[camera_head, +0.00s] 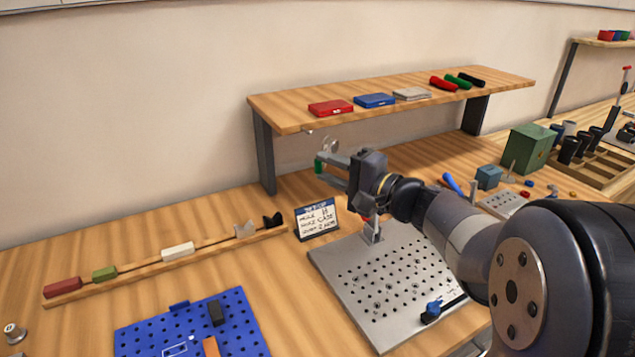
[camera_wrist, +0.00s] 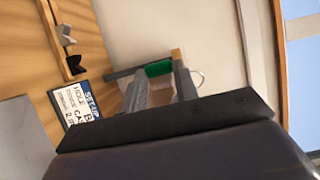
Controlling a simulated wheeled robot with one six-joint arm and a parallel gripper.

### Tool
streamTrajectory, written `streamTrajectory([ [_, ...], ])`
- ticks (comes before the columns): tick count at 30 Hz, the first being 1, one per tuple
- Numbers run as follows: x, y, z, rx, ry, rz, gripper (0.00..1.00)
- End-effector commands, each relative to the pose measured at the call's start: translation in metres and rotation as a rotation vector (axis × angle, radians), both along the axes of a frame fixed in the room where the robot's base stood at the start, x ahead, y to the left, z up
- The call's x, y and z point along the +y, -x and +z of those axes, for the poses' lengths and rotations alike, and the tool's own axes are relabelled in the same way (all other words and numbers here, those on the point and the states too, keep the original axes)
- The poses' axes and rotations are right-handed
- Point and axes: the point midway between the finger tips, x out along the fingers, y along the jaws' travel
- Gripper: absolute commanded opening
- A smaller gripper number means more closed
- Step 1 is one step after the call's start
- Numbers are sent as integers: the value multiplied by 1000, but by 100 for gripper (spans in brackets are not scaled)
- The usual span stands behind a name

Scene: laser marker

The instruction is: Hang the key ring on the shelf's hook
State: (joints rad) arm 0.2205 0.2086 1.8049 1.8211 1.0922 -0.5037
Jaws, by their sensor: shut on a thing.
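My gripper (camera_head: 325,167) is shut on the key ring, beneath the shelf's front edge at its left end. The key ring's green tag (camera_head: 319,164) shows at the fingertips, and its thin metal ring (camera_head: 331,145) stands up above them. In the wrist view the green tag (camera_wrist: 158,69) is at the fingertips (camera_wrist: 160,82), with part of the ring (camera_wrist: 198,78) to the right. The wooden shelf (camera_head: 290,114) has a small metal hook (camera_head: 308,132) under its front edge. The ring looks slightly lower and to the right of the hook, apart from it in the picture; depth is unclear.
The shelf's dark left leg (camera_head: 264,152) is left of my gripper. A set-up card (camera_head: 317,218) and a perforated metal plate (camera_head: 385,285) are below. Red (camera_head: 330,108) and blue (camera_head: 374,100) boxes lie on the shelf. A wooden rail (camera_head: 140,276) holds small parts.

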Motion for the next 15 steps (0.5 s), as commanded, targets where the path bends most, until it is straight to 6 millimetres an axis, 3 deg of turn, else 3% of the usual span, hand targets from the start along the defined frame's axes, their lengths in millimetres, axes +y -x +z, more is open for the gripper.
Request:
streamTrajectory([
  [15, 13, -28, -2, 2, 1, 4, 4],
])
